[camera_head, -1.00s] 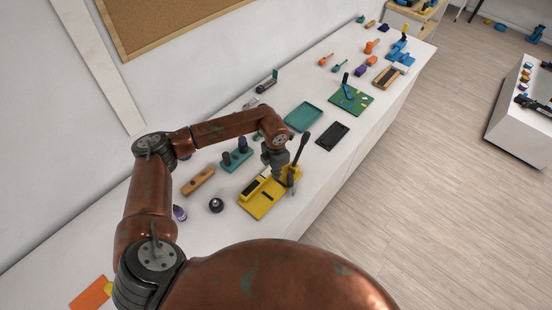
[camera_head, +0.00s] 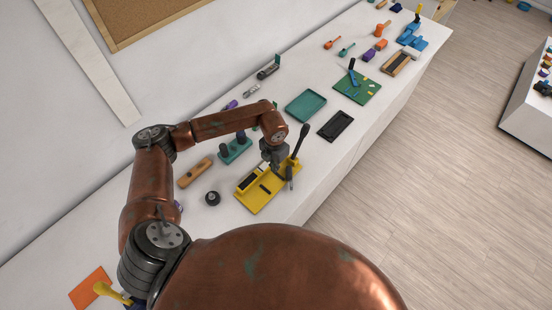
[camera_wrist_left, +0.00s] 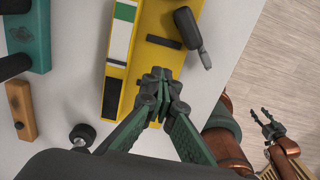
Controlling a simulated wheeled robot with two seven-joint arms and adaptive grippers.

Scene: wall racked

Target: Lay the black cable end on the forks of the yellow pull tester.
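The yellow pull tester (camera_head: 258,201) lies near the table's front edge, with its black-handled lever (camera_head: 300,140) standing up at its far end. It also shows in the left wrist view (camera_wrist_left: 150,68), with a short black bar (camera_wrist_left: 163,41) on its bed. I cannot tell whether that bar is the cable end; no trailing cable is clear. My left gripper (camera_head: 273,168) is above the tester. In the left wrist view its green fingertips (camera_wrist_left: 161,80) are together, with nothing clearly between them. My right gripper (camera_wrist_left: 265,124) is open and empty, off the table's front side.
A teal block with dark pegs (camera_head: 236,151), a wooden block (camera_head: 195,173) and a small black round object (camera_head: 213,198) stand left of the tester. A teal tray (camera_head: 305,106) and a black tray (camera_head: 335,126) lie beyond it. An orange plate (camera_head: 90,287) is at lower left.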

